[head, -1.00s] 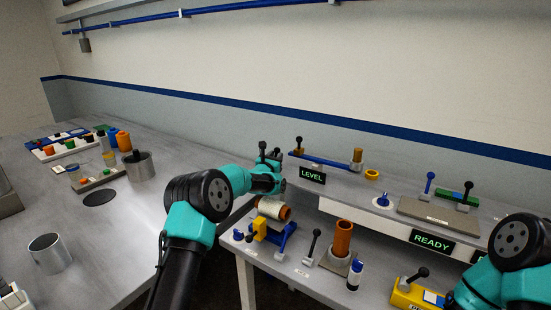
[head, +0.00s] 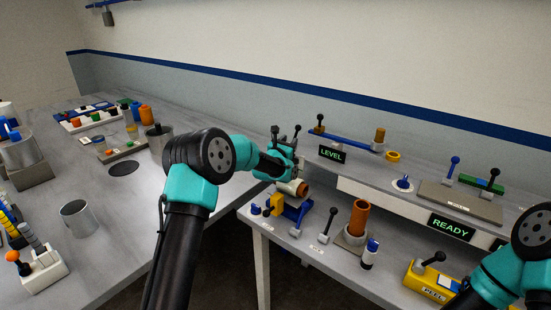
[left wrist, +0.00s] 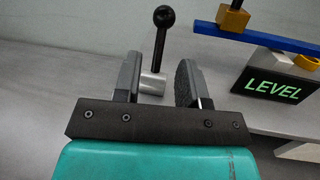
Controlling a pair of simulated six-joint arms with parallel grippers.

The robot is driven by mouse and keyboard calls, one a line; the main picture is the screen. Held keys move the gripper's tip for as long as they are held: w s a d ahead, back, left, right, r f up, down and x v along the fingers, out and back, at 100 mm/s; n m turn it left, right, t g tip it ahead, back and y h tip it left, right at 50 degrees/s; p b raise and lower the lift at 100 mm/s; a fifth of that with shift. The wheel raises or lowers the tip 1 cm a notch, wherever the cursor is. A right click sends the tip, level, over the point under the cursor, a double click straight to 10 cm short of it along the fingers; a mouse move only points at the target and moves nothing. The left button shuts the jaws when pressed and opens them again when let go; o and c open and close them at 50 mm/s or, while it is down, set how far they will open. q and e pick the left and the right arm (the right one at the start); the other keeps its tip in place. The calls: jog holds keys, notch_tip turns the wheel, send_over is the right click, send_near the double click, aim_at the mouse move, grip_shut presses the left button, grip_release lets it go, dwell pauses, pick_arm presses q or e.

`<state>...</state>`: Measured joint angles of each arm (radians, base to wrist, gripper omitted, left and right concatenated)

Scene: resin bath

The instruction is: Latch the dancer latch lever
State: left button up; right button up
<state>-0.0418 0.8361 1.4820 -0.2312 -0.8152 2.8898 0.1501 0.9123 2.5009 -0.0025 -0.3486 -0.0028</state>
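A black ball-topped lever (left wrist: 160,45) on a short grey cylindrical base (left wrist: 152,84) stands nearly upright in the left wrist view; I take it for the dancer latch lever. My left gripper (left wrist: 158,82) is open, with one finger on each side of the lever. The shaft appears apart from both fingers. In the head view, my left gripper (head: 285,145) is by the left end of the raised shelf, and dark upright shapes there are hard to tell apart. My right gripper is out of view; only part of its arm shows at the right edge.
A blue bar (head: 345,140) with an orange block lies right of the gripper, behind the LEVEL sign (head: 332,154). Below are a roll on a blue stand (head: 297,207), another black-ball lever (head: 328,226) and an orange cylinder (head: 357,216). The left table (head: 110,215) has free room.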

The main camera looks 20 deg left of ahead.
pick_arm(q)
jog(key=v, duration=1.1)
jog(key=shift+s, duration=0.15)
